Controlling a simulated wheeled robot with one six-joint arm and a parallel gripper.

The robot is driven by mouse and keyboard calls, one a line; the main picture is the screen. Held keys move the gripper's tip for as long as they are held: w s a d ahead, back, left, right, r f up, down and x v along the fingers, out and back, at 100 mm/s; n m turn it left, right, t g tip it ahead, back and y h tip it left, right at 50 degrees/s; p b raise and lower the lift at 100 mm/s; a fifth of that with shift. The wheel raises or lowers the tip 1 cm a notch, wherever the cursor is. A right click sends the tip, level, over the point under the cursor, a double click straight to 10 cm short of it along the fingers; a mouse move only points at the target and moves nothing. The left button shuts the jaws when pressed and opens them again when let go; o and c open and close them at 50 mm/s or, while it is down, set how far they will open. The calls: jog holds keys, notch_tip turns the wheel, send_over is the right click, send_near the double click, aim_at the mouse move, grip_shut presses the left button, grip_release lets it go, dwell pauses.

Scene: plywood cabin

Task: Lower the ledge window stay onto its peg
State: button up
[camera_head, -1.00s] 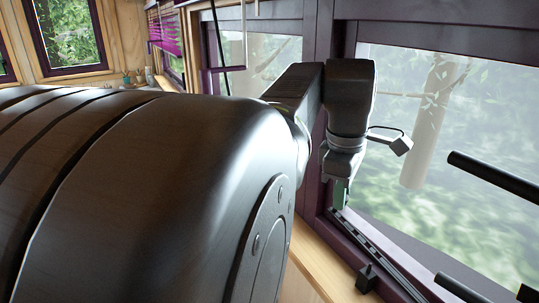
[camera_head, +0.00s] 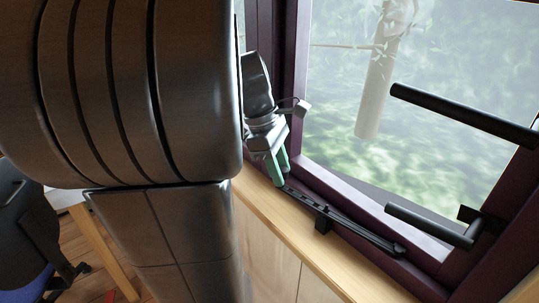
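The window stay (camera_head: 358,232) is a thin black bar with holes, running along the bottom of the purple window frame. The peg (camera_head: 322,223) is a small black block on the ledge; the stay passes across its top in the picture, and I cannot tell whether it is seated or just above. My gripper (camera_head: 279,176) has green fingers pointing down at the stay's left end. The fingertips meet or nearly meet the bar, but whether they are closed on it is too small to tell. My arm hides the area to the left.
Two black bar handles (camera_head: 461,114) (camera_head: 430,224) jut out at the right, in front of the window. The wooden ledge (camera_head: 290,240) is clear in front of the stay. A dark chair (camera_head: 30,225) and a table leg (camera_head: 98,245) stand at lower left.

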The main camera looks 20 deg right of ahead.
jog(key=shift+o, duration=0.5)
jog(key=shift+w, duration=0.1)
jog(key=shift+r, duration=0.15)
jog(key=shift+w+r, duration=0.1)
jog(key=shift+r, duration=0.15)
jog(key=v, duration=1.3)
jog(key=shift+a, duration=0.1)
jog(key=x, duration=1.3)
jog(key=shift+f, duration=0.15)
jog(key=shift+s+d+r, duration=0.2)
jog(key=shift+d+r, duration=0.05)
jog(key=shift+r, duration=0.1)
